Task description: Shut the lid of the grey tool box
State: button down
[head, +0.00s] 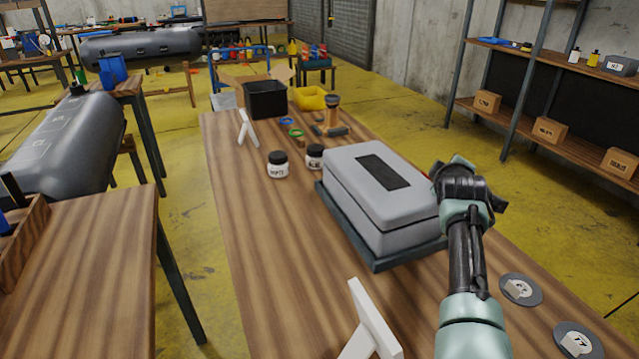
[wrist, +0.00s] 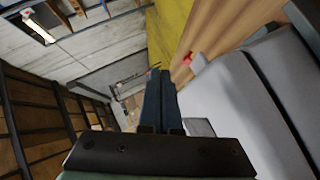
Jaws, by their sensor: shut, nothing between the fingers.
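The grey tool box (head: 365,222) sits on a dark base on the wooden bench in the head view. Its lid (head: 345,168), with a dark panel on top, is down and looks level on the body, with a thin seam around it. In the wrist view the box (wrist: 215,105) fills the right side, with a dark seam between two grey parts. My gripper (wrist: 161,82) is shut and empty, beside the box. In the head view my wrist is at the box's right side and hides its right end; whether the fingers touch it cannot be told.
Two white jars (head: 278,166) stand left of the box, and a black bin (head: 266,99) and yellow tray (head: 311,97) are at the bench's far end. A white stand (head: 372,318) and round discs (head: 520,289) are at the near end. Shelves (head: 520,95) stand at the right.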

jog(key=shift+w+d+f+b, duration=0.1)
jog(key=shift+d+f+b, duration=0.2)
jog(key=shift+f+b, duration=0.75)
jog(key=shift+w+d+f+b, duration=0.1)
jog(key=shift+d+f+b, duration=0.15)
jog(key=shift+f+b, duration=0.75)
jog(key=shift+r+b, duration=0.3)
jog(key=shift+b, duration=0.1)
jog(key=shift+s+r+p, duration=0.1)
jog(key=shift+s+p, duration=0.05)
jog(key=shift+p, duration=0.15)
jog(key=p+v, duration=0.4)
jog(key=v, duration=0.8)
jog(key=shift+s, duration=0.25)
